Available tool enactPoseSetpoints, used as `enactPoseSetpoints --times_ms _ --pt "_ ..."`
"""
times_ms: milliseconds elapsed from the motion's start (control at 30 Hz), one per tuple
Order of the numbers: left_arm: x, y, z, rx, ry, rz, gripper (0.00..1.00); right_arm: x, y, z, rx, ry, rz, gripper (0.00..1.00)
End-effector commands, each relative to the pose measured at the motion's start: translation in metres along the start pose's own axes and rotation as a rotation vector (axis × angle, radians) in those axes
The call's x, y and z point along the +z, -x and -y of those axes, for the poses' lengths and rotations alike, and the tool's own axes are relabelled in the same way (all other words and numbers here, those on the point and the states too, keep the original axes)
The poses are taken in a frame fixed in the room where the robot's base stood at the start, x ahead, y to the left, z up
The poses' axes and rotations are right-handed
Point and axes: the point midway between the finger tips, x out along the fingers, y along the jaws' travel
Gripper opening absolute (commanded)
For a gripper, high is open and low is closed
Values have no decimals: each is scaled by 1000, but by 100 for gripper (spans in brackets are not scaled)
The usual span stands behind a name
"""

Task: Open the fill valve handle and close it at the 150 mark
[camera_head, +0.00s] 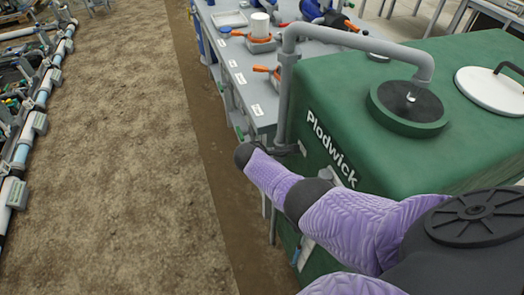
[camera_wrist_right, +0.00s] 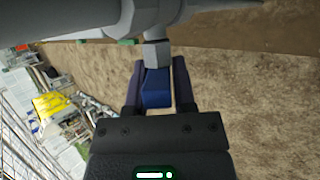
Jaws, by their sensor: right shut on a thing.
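A blue valve handle (camera_wrist_right: 156,94) sits between the dark fingers of my right gripper (camera_wrist_right: 158,68) in the right wrist view. The fingers are shut on it, one on each side. A grey fitting and pipe (camera_wrist_right: 156,52) meet the handle's far end. In the head view, my right arm in its purple sleeve reaches to the near left corner of the green tank (camera_head: 340,95), where my gripper (camera_head: 284,150) is small and dark beside the vertical grey pipe (camera_head: 284,105). The handle is hidden there. No 150 mark is readable. My left gripper is out of view.
A black round lid (camera_head: 408,105) and a white lid (camera_head: 492,90) are on the tank top. Bare ground (camera_head: 120,150) is free at left, with pipework (camera_head: 30,125) beyond.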

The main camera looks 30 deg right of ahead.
Motion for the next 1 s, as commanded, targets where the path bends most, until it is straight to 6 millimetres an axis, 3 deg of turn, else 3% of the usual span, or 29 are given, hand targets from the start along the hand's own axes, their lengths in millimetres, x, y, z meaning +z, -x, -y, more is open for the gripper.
enactPoseSetpoints --times_ms 800,833,933,1000 --pt "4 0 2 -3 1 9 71 0 0 0 -101 42 1 0" --pt "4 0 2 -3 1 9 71 0 0 0 -101 42 1 36" --pt "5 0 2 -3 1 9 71 0 0 0 -101 41 1 58" --pt "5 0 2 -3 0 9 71 0 0 0 -100 41 1 62"
